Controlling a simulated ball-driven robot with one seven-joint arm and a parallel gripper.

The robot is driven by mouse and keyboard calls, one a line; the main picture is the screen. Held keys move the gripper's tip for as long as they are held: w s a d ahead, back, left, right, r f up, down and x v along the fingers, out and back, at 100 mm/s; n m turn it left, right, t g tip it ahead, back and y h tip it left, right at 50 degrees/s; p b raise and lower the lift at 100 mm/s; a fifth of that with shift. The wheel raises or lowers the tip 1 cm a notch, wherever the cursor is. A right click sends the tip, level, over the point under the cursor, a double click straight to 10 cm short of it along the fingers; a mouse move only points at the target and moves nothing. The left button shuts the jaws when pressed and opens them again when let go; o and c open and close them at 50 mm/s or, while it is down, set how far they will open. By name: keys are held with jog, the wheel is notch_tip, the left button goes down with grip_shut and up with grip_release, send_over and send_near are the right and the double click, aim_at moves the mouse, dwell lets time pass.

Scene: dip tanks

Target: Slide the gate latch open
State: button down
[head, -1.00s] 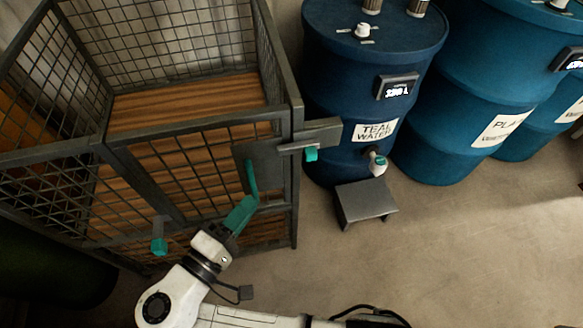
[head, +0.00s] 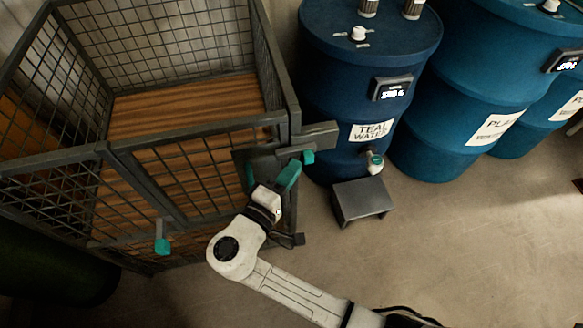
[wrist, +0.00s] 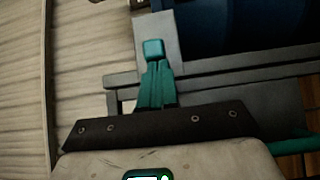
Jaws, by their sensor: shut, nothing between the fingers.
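The gate latch (head: 320,137) is a grey sliding bar at the cage's front right corner, with a teal knob (head: 308,157) hanging below it. In the wrist view the teal knob (wrist: 154,50) shows just beyond my fingertips, in front of a grey plate. My gripper (head: 293,167) has teal fingers, shut and empty, just left of and slightly below the knob. In the wrist view the fingers (wrist: 157,75) point straight at the knob; I cannot tell whether they touch it. A teal gate handle (head: 249,176) stands left of my gripper, partly hidden by my wrist.
The mesh cage (head: 195,137) has a wooden-slat floor, and another teal knob (head: 161,246) sits at its lower front. A blue TEAL WATER drum (head: 345,95) stands close behind the latch. A small grey step (head: 362,203) is on the floor to the right. Floor at the lower right is clear.

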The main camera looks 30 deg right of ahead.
jog(key=shift+d, duration=0.1)
jog(key=shift+s+d+p, duration=0.15)
jog(key=shift+s+d, duration=0.1)
jog(key=shift+d, duration=0.45)
jog(key=shift+s+d+p, duration=0.2)
jog(key=shift+s+d, duration=0.05)
jog(key=shift+d, duration=0.45)
jog(key=shift+s+d+p, duration=0.15)
jog(key=shift+s+d, duration=0.1)
jog(key=shift+d, duration=0.45)
